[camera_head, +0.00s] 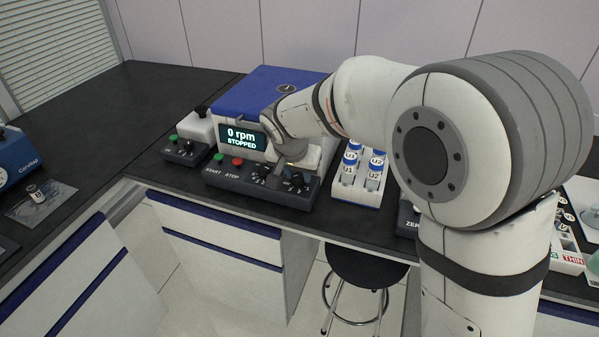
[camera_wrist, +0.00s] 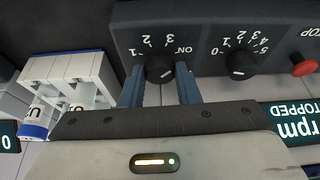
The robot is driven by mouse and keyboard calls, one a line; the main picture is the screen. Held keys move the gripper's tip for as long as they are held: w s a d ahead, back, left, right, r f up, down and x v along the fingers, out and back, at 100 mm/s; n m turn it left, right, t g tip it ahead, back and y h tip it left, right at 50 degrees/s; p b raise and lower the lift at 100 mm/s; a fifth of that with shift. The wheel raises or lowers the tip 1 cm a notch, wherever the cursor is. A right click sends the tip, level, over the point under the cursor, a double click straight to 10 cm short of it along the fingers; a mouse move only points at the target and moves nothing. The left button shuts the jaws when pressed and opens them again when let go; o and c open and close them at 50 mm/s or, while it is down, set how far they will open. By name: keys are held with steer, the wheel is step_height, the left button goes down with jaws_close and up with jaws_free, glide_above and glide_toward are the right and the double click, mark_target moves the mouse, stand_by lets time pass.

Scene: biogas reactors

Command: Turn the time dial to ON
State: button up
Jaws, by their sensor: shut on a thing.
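The time dial (camera_wrist: 160,69) is a black knob on the dark front panel of the blue-and-white machine, with marks 1, 2, 3 and ON around it. In the wrist view, which is upside down, my gripper (camera_wrist: 159,88) has its two blue fingers on either side of this knob and is shut on it. A small pale mark shows on the knob, but which label it points to is not clear. In the head view the dial (camera_head: 295,183) shows at the panel's right end, partly under my gripper (camera_head: 290,172). The display (camera_head: 242,136) reads 0 rpm STOPPED.
A second black dial (camera_wrist: 238,65), marked 0 to 5, sits close beside the time dial. The red STOP button (camera_head: 237,161) and green START button (camera_head: 219,158) are farther left. A white rack (camera_head: 357,187) of blue-capped tubes stands right of the machine.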

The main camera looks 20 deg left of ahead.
mark_target(289, 191)
steer(key=c, duration=0.4)
steer(key=shift+a+f+m+h+b, duration=0.1)
steer(key=shift+f+m+h+b, duration=0.2)
steer(key=shift+m+b, duration=0.75)
steer(key=shift+o, duration=0.2)
steer(key=shift+r+m+h+b, duration=0.25)
steer(key=shift+m+b, duration=0.2)
steer(key=shift+m, duration=0.2)
steer(key=shift+r+m+h+b, duration=0.1)
steer(key=shift+m+h+b, duration=0.15)
steer(key=shift+m+b, duration=0.25)
steer(key=o, duration=1)
steer(key=shift+c, duration=0.2)
steer(key=v, duration=0.7)
steer(key=shift+r+p, duration=0.4)
steer(key=shift+p, duration=0.05)
steer(key=shift+a, duration=0.1)
